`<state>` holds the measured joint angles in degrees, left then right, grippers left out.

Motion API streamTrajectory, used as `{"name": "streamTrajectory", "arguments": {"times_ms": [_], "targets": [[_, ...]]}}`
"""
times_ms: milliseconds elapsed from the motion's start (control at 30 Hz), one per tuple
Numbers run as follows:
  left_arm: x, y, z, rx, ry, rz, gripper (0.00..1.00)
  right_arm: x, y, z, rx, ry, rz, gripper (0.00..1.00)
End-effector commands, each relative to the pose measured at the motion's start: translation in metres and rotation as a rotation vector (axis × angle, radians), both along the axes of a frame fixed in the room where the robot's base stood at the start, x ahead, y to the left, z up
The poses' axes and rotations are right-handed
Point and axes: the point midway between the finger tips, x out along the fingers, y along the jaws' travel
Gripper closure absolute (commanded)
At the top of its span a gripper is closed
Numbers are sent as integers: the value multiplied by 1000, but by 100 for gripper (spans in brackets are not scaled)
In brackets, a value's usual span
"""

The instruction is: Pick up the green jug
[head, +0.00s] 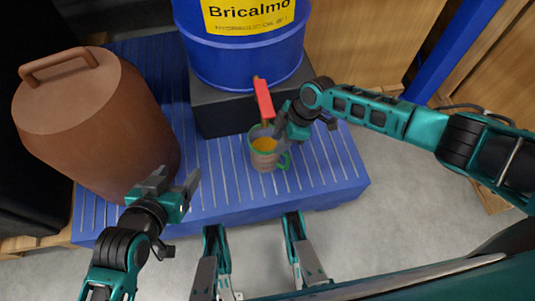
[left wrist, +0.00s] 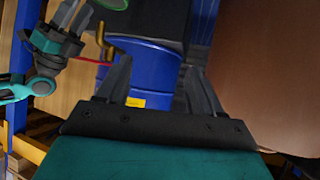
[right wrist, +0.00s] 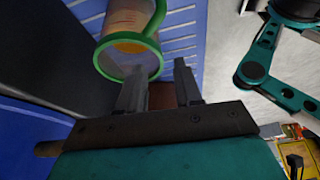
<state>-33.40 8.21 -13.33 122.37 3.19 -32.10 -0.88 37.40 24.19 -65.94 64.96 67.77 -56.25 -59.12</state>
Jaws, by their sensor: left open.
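The green jug (head: 263,160) is see-through with a green rim and handle and holds amber liquid. It stands upright on the blue slatted platform (head: 225,190), below the drum's tap. My right gripper (head: 281,120) is open just above and beside the jug's rim, at the tap side. In the right wrist view the jug (right wrist: 129,45) lies just beyond the open, empty fingers (right wrist: 159,75); I cannot tell if they touch. My left gripper (head: 176,180) is open and empty, left of the jug. Part of the jug's green rim (left wrist: 110,4) shows in the left wrist view.
A blue drum (head: 240,60) with a yellow label stands on a dark block (head: 220,113) behind the jug. Its red tap handle (head: 264,98) hangs close to my right gripper. A large brown canister (head: 100,130) stands at the left. The platform right of the jug is clear.

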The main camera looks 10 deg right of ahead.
Motion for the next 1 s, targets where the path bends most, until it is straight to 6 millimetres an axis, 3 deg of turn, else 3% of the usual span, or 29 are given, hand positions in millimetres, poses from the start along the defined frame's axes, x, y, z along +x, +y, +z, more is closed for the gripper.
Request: {"name": "streamTrajectory", "arguments": {"times_ms": [333,667,1000], "targets": [[2,-4,-15,-8,4,-8,34,1,18,-43,1,-1,0,66],[7,-6,-7,-12,-11,-10,34,1,20,-47,1,-2,-1,66],[7,-6,-7,-12,-11,-10,34,1,20,-47,0,-1,0,98]]}}
